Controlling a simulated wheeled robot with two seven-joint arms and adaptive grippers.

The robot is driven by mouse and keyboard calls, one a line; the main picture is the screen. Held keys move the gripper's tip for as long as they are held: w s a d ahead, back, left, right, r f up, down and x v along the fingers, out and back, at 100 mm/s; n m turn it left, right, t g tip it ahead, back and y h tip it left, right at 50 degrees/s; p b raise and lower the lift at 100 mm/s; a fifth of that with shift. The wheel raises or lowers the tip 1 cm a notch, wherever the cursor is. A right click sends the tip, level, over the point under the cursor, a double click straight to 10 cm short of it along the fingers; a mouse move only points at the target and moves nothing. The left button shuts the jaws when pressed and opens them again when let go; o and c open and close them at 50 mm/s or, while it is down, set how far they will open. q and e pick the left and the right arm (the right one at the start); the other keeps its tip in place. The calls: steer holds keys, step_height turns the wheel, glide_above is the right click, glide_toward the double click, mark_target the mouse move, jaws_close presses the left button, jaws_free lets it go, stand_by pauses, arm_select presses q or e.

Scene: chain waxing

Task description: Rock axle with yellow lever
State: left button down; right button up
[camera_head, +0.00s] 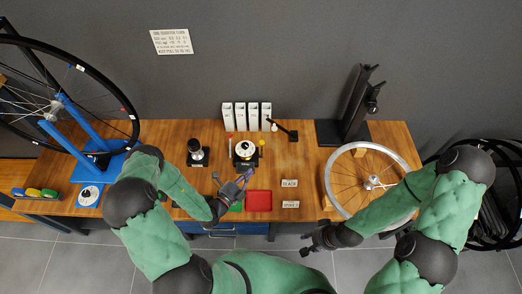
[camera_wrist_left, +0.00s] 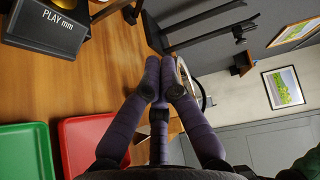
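In the head view, a black-based device with a white round dial (camera_head: 245,149) stands on the wooden bench, with a small yellow part (camera_head: 262,143) at its right that may be the yellow lever. The axle cannot be made out for sure there. My left gripper (camera_head: 231,181) is in front of this device, above the bench near the trays. In the left wrist view, the purple fingers (camera_wrist_left: 160,72) are empty, and a black box marked PLAY mm (camera_wrist_left: 48,28) is at the upper left. My right gripper (camera_head: 306,243) is empty, off the bench's front edge, fingers apart.
A red tray (camera_head: 259,200) and a green tray (camera_head: 237,207) lie at the front edge. A black cylinder device (camera_head: 197,153) stands left. A spoked wheel (camera_head: 338,194) lies right, near a black stand (camera_head: 352,110). A blue stand (camera_head: 81,133) holds another wheel.

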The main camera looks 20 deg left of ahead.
arm_select(q)
steer(key=w+a+b+x, duration=0.1)
steer(key=b+x, duration=0.3)
steer(key=x, duration=0.9)
steer(key=shift+a, duration=0.85)
steer(key=shift+s+f, duration=0.1)
steer(key=shift+f, duration=0.05)
